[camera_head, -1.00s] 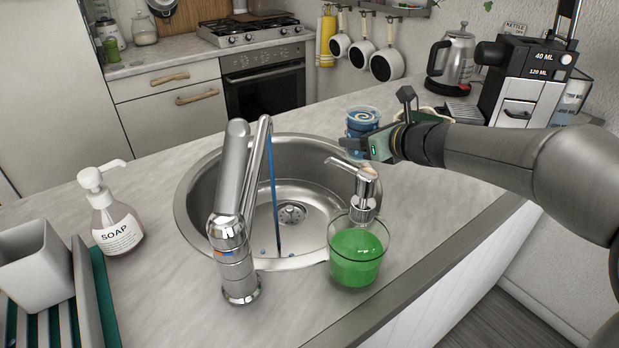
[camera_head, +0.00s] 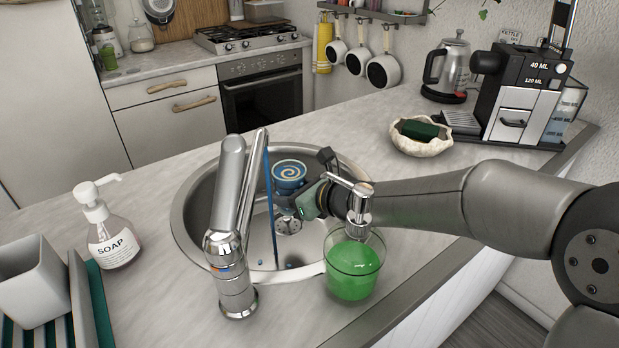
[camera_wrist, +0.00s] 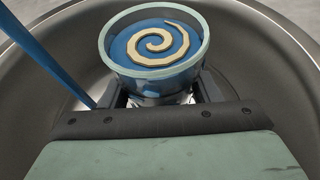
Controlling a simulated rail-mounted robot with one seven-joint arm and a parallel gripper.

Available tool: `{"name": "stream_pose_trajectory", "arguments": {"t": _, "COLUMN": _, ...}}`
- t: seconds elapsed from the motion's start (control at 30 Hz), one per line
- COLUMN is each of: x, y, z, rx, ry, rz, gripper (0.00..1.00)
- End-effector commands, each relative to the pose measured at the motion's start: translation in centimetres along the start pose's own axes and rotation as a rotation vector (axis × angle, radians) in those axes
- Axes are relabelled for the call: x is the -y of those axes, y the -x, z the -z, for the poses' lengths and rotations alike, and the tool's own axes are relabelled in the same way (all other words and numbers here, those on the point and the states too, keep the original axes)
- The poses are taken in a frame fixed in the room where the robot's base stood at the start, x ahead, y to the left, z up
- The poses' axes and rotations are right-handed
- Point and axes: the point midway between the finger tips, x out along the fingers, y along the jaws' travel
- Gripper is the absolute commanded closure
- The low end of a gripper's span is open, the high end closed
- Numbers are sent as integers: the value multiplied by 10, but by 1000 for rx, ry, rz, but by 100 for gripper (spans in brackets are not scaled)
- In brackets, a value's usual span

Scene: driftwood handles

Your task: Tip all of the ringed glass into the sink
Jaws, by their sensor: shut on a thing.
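The ringed glass (camera_head: 290,178) is filled with blue and has a pale spiral on top. My gripper (camera_head: 292,207) is shut on its lower part and holds it over the sink (camera_head: 183,215), right of the blue stream. The glass looks upright or nearly so. In the wrist view the glass (camera_wrist: 155,45) shows its pale rim and full blue surface, with the gripper's fingers (camera_wrist: 160,95) either side of its base. The sink is a round steel bowl with a drain (camera_head: 288,222) and a few blue drops in it.
The chrome tap (camera_head: 228,230) stands at the sink's front, running a thin blue stream (camera_head: 271,200). A glass of green liquid (camera_head: 354,270) and a pump dispenser (camera_head: 360,205) stand front right, close to my arm. A soap bottle (camera_head: 110,240) stands left. A shell-like bowl (camera_head: 420,146) sits back right.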

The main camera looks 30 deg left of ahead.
Motion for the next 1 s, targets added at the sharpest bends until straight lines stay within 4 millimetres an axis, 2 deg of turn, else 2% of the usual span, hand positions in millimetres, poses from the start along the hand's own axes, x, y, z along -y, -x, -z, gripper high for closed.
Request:
{"name": "stream_pose_trajectory", "arguments": {"t": 0.37, "x": -1, "y": 1, "z": -3, "rx": 4, "ry": -15, "rz": -6, "gripper": 73}}
{"name": "stream_pose_trajectory", "arguments": {"t": 0.67, "x": -4, "y": 4, "z": -10, "rx": 17, "ry": -119, "rz": -47, "gripper": 73}}
{"name": "stream_pose_trajectory", "arguments": {"t": 1.0, "x": -6, "y": 3, "z": -8, "rx": 24, "ry": -154, "rz": -61, "gripper": 73}}
